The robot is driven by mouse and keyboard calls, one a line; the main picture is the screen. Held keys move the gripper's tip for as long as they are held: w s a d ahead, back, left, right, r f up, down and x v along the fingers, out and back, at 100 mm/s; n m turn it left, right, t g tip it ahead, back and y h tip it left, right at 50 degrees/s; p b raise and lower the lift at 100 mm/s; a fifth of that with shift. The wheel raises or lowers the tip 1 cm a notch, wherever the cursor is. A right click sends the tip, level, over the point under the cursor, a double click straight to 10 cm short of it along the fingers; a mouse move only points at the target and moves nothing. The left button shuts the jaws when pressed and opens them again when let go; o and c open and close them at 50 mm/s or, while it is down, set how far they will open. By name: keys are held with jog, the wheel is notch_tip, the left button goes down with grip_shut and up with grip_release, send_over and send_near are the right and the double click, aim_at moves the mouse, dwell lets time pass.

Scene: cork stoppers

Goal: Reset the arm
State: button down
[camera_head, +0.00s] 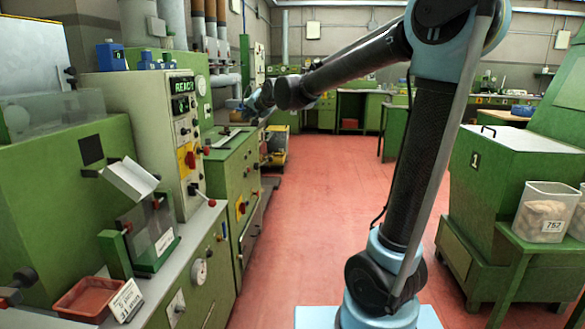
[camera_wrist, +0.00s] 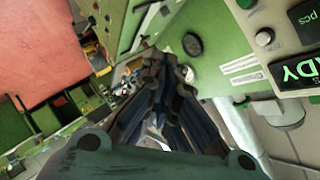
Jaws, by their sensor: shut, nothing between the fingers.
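My gripper (camera_head: 240,104) is at the end of my outstretched arm, left of the picture's centre in the head view. It is in the air in front of the green machine with the lit display (camera_head: 182,86). In the wrist view the fingers of my gripper (camera_wrist: 155,68) are together with nothing between them. The wrist view is tilted and shows part of the lit display (camera_wrist: 300,68) at the right.
Green machines with knobs and a grey worktop (camera_head: 190,235) line the left. A reddish tray (camera_head: 88,297) lies on it. The red floor (camera_head: 315,200) between is clear.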

jog(key=s+d+f+n+g+h, duration=0.1)
jog(key=s+d+f+h, duration=0.1)
jog(key=s+d+f, duration=0.45)
jog(key=s+d+f+g+h, duration=0.1)
jog(key=s+d+f, duration=0.25)
jog(key=d, duration=0.65)
jog(key=s+d+f+n+g+h, duration=0.1)
jog(key=s+d+f+h, duration=0.1)
jog(key=s+d+f, duration=0.45)
jog(key=s+d+f+g+h, duration=0.1)
jog(key=s+d+f, duration=0.3)
jog(key=s, duration=0.3)
jog(key=s+d+f+g+h, duration=0.1)
jog(key=s+d+f+g, duration=0.1)
jog(key=s+d+f, duration=0.3)
jog(key=s+d+f+g, duration=0.2)
jog(key=s+d+f, duration=0.3)
jog(key=s, duration=0.5)
jog(key=shift+s+d+f+n+h, duration=0.2)
jog(key=shift+s+d+n+h, duration=0.2)
jog(key=shift+d, duration=0.4)
jog(key=shift+a, duration=0.1)
